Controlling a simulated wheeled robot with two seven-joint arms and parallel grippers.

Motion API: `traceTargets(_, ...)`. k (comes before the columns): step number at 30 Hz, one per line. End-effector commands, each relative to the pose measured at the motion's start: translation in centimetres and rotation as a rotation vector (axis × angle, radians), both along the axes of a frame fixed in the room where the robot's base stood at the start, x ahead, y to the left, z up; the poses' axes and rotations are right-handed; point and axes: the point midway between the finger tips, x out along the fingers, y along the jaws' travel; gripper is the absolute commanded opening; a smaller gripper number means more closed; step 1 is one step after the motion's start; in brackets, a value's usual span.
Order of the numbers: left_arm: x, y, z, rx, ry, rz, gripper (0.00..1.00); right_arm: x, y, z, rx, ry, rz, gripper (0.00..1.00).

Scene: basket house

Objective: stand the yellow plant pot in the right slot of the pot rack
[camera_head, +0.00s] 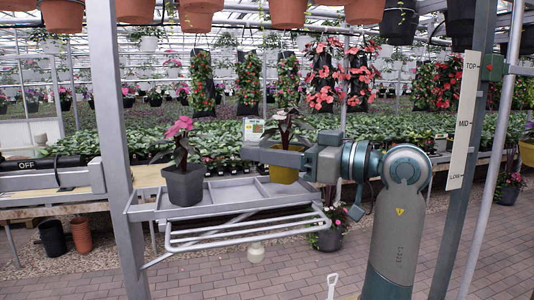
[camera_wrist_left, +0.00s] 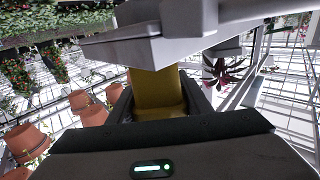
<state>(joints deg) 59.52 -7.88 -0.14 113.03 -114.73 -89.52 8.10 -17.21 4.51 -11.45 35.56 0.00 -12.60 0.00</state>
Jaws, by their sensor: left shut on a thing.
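In the left wrist view, the yellow pot (camera_wrist_left: 155,90) sits between the fingers. The pot is roughly upright at the right part of the grey pot rack (camera_head: 240,206). I cannot tell whether its base touches the rack. A dark grey pot (camera_head: 184,186) with a pink-flowered plant stands at the rack's left. My right gripper is out of view.
Grey posts (camera_head: 112,130) flank the rack at left and right. A white barred frame (camera_head: 245,232) juts out below the rack's front. Terracotta pots (camera_head: 288,13) hang overhead. Planting beds (camera_head: 400,130) fill the back.

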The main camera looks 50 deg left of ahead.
Motion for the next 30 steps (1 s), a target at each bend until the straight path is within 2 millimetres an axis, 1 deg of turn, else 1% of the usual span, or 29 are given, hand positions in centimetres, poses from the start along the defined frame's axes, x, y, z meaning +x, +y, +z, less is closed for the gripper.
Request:
traceTargets(1,0.1,0.0,-0.2,0.001,0.004,0.000,0.20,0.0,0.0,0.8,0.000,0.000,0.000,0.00)
traceTargets(6,0.0,0.0,-1.4,0.001,0.003,0.000,0.20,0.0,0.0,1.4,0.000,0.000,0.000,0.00)
traceTargets(9,0.0,0.0,-1.8,0.002,0.002,-0.001,0.20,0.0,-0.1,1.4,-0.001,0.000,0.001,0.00)
traceTargets(16,0.0,0.0,-1.8,0.001,0.000,0.000,0.20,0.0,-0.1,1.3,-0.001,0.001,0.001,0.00)
traceTargets(20,0.0,0.0,-2.1,0.001,0.001,0.000,0.20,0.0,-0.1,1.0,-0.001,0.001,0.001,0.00)
traceTargets(21,0.0,0.0,-2.1,0.000,0.001,0.000,0.47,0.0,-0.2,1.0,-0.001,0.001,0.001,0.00)
traceTargets(23,0.0,0.0,-2.0,0.000,0.001,0.000,0.61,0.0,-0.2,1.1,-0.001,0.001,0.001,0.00)
traceTargets(24,0.0,0.0,-2.0,0.000,0.001,0.000,0.63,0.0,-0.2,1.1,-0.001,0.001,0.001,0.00)
traceTargets(30,0.0,0.0,-2.0,0.000,0.001,0.000,0.63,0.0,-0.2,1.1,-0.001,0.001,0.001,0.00)
